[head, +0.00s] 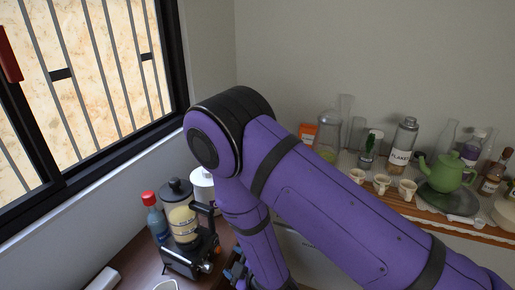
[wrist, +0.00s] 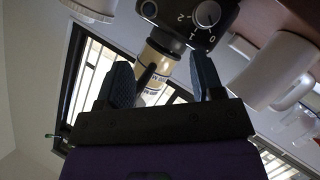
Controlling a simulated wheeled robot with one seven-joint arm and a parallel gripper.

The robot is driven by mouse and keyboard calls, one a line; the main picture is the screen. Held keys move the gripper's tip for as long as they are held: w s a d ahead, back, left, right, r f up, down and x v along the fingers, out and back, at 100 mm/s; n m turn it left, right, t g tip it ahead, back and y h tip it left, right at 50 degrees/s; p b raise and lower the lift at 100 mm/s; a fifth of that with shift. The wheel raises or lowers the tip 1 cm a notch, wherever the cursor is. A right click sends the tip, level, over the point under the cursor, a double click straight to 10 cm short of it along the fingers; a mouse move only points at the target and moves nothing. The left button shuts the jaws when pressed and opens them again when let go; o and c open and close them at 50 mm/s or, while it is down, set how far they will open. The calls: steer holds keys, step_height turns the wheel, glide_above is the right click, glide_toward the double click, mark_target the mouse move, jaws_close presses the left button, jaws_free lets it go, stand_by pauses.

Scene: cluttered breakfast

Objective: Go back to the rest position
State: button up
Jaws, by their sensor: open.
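My gripper (wrist: 161,62) is open in the wrist view, its two dark fingers spread apart. No object is clearly held between them. A black appliance with a numbered dial (wrist: 207,15) and a cream-coloured part (wrist: 158,60) shows beyond the fingers. In the head view my purple arm reaches from the lower right up to a bend and then down towards the counter. The gripper there is mostly hidden at the bottom edge, to the right of the black appliance (head: 190,262).
A blue bottle with a red cap (head: 154,217) and a white canister (head: 203,187) stand by the appliance on the brown counter (head: 135,262). At right, a shelf (head: 430,212) holds cups, jars and a green teapot (head: 446,173). A barred window is at left.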

steer(key=w+d+r+m+h, duration=0.2)
steer(key=w+d+r+m, duration=0.1)
steer(key=w+r, duration=0.3)
steer(key=w+d+r+m+h, duration=0.1)
steer(key=w+d+r+m, duration=0.15)
steer(key=r, duration=0.55)
steer(key=d+r+m+g+h, duration=0.1)
steer(key=d+r+m+h, duration=0.25)
steer(key=d+r, duration=1.1)
steer(key=s+d+r+m+g+h, duration=0.2)
steer(key=s+d+r+m, duration=0.2)
steer(key=s+d+r, duration=0.65)
steer(key=s+d+r+m+g, duration=0.1)
steer(key=s+d+r+m, duration=0.1)
steer(key=s, duration=0.5)
steer(key=s+d+r+m+h, duration=0.1)
steer(key=s+d+r+m, duration=0.1)
steer(key=s+d+r, duration=0.2)
steer(key=s, duration=0.3)
steer(key=shift+s+d+r+g, duration=0.15)
steer(key=shift+d+r+g, duration=0.1)
steer(key=shift+g, duration=0.15)
